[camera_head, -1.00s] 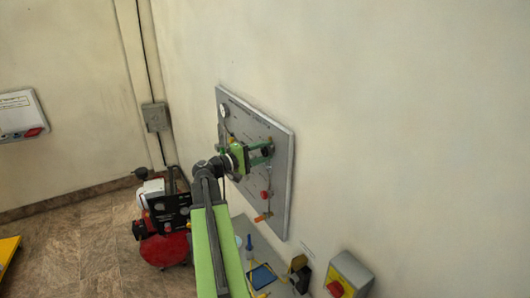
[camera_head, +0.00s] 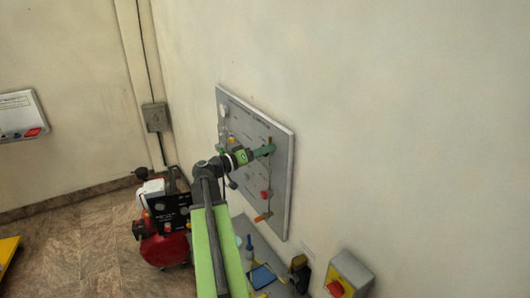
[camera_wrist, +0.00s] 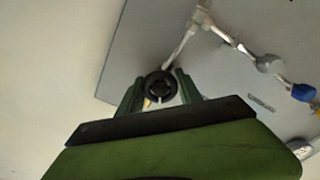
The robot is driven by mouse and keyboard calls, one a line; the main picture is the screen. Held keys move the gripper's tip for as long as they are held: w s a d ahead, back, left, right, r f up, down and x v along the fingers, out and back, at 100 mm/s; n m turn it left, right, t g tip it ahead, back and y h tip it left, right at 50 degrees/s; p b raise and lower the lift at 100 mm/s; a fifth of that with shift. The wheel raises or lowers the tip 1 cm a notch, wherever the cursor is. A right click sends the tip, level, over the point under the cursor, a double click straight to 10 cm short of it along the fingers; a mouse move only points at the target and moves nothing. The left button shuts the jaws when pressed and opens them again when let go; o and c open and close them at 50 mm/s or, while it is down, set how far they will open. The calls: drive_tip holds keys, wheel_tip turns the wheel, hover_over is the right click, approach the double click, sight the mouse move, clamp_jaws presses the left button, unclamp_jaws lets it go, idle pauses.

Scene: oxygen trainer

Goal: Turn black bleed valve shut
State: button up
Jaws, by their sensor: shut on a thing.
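The black bleed valve (camera_wrist: 160,87) is a round black knob on the grey wall panel (camera_head: 279,185), seen in the wrist view with a metal pipe running up from it. My gripper (camera_head: 266,151) is at the upper right part of the panel in the head view. In the wrist view its green fingers (camera_wrist: 157,92) stand on both sides of the black knob and are shut on it. In the head view the knob is hidden by the fingers.
The panel also bears a red knob (camera_head: 265,195), an orange lever (camera_head: 262,217) and a gauge (camera_head: 223,112). Below are a grey shelf (camera_head: 246,228), a yellow-grey switch box (camera_head: 350,272) and a red compressor (camera_head: 165,249).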

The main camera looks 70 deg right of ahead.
drive_tip(key=m, duration=0.5)
drive_tip(key=shift+s+f, duration=0.1)
drive_tip(key=shift+m, duration=0.3)
idle(0.4)
drive_tip(key=o, duration=1.4)
drive_tip(key=shift+c, duration=0.2)
drive_tip(key=v, duration=1.7)
drive_tip(key=shift+a, duration=0.2)
